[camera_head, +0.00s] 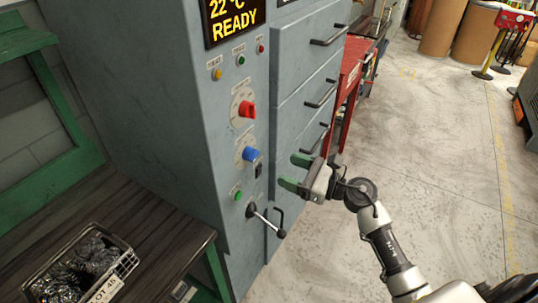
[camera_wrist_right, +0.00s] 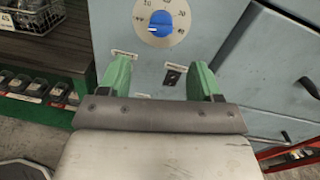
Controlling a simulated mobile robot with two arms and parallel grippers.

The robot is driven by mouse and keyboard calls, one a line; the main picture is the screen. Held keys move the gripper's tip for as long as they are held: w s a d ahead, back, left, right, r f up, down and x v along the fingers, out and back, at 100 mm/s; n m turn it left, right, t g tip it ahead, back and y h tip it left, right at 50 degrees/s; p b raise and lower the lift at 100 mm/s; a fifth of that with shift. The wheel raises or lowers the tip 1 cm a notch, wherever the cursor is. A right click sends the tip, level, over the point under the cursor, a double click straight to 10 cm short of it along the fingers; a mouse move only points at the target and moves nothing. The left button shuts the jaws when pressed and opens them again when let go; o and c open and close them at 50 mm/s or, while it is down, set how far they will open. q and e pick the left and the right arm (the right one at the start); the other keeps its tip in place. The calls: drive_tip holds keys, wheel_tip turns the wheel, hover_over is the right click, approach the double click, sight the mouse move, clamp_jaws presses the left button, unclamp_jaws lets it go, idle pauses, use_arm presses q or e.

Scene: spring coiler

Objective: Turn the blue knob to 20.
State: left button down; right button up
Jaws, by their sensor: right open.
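The blue knob (camera_head: 250,154) sits on the grey cabinet's front panel, below a red knob. In the right wrist view the blue knob (camera_wrist_right: 160,22) is at the top centre, on a round pale dial (camera_wrist_right: 142,33) with printed numbers; its exact setting is hard to read. My right gripper (camera_head: 295,172) is open and empty, to the right of the knob and apart from it. In the wrist view its green fingers (camera_wrist_right: 160,78) are spread below the dial. My left gripper is not in view.
A red knob (camera_head: 247,109) is above the blue knob. Drawer handles (camera_head: 320,95) jut out on the right. A wire basket (camera_head: 121,266) stands on the bench at left.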

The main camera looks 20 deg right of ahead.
sight(256, 155)
drive_tip(key=shift+n, duration=0.3)
drive_tip(key=p+x, duration=0.1)
drive_tip(key=x, duration=0.4)
drive_tip(key=p+x, duration=0.2)
drive_tip(key=x, duration=0.3)
drive_tip(key=shift+r, duration=0.25)
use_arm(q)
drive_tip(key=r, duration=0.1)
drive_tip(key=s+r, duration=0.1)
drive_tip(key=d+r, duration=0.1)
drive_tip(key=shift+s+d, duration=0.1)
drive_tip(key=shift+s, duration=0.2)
use_arm(e)
drive_tip(key=shift+c, duration=1)
drive_tip(key=c, duration=0.7)
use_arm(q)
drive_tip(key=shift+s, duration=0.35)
